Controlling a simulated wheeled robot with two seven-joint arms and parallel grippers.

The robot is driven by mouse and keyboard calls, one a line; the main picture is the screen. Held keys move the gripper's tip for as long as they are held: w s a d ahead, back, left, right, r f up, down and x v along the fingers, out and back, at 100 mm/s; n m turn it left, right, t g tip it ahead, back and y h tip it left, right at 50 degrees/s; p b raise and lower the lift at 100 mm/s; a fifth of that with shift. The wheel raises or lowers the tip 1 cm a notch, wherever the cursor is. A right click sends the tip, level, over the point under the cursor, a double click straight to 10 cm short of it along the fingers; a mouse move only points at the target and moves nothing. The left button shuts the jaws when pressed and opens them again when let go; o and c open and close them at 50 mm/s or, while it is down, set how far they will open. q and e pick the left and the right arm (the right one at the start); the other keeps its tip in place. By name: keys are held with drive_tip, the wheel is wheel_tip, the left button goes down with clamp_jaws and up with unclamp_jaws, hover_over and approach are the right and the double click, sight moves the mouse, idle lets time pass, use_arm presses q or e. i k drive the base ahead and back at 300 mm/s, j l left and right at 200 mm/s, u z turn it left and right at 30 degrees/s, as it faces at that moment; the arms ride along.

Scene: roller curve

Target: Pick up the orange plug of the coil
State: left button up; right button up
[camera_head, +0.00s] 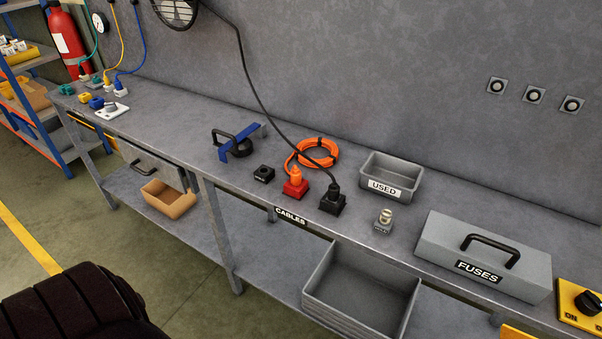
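The orange coil (318,151) lies on the grey workbench (180,119) near the wall. Its cable runs to an orange plug (295,173), which stands upright in a red socket block (295,188). A black plug (335,188) stands in a black block (332,204) just to the right, with a black cable rising from it to the fan. Neither of my grippers shows in the head view.
A black block (264,174) and a blue clamp-like tool (240,140) stand left of the coil. A USED tray (388,179), a small fuse holder (383,221) and a FUSES box (484,257) stand right.

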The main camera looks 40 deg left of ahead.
sight(295, 174)
drive_tip(key=u, duration=1.4)
